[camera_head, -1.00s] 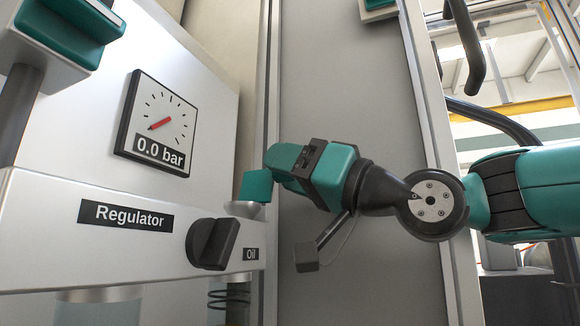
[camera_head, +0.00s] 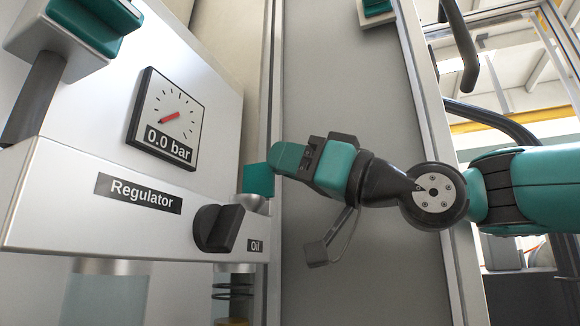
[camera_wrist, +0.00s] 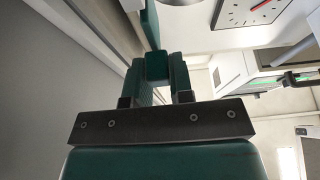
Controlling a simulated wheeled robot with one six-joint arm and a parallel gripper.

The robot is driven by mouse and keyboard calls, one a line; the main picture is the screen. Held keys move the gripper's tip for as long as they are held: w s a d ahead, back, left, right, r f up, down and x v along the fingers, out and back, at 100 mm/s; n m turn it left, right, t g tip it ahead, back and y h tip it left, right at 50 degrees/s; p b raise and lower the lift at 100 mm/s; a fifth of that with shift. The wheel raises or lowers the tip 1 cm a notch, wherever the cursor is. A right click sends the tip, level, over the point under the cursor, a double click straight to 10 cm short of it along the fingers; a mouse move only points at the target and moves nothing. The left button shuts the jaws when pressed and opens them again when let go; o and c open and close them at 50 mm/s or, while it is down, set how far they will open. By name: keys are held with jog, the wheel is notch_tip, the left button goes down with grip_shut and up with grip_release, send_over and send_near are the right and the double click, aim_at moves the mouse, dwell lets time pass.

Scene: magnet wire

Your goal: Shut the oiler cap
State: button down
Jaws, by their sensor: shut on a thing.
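The oiler cap (camera_head: 258,179) is a teal piece standing raised above the round silver oiler neck (camera_head: 254,204), beside the Oil label at the right end of the regulator panel. My gripper (camera_head: 276,160) reaches in from the right, its teal fingers at the cap. In the wrist view my gripper's fingers (camera_wrist: 157,75) are closed on a small teal block (camera_wrist: 157,66), which seems part of the cap. The exact grip and the cap's hinge are hidden. The neck's opening cannot be seen well.
A black knob (camera_head: 219,228) sits just left of the oiler. A gauge (camera_head: 166,118) reading 0.0 bar is above. A teal-handled lever (camera_head: 88,25) is at upper left. A metal frame post (camera_head: 270,120) stands close behind my gripper.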

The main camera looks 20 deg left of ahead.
jog(key=c, duration=1)
grip_release()
jog(key=b+v, duration=0.1)
jog(key=v, duration=0.6)
jog(key=shift+d, duration=0.3)
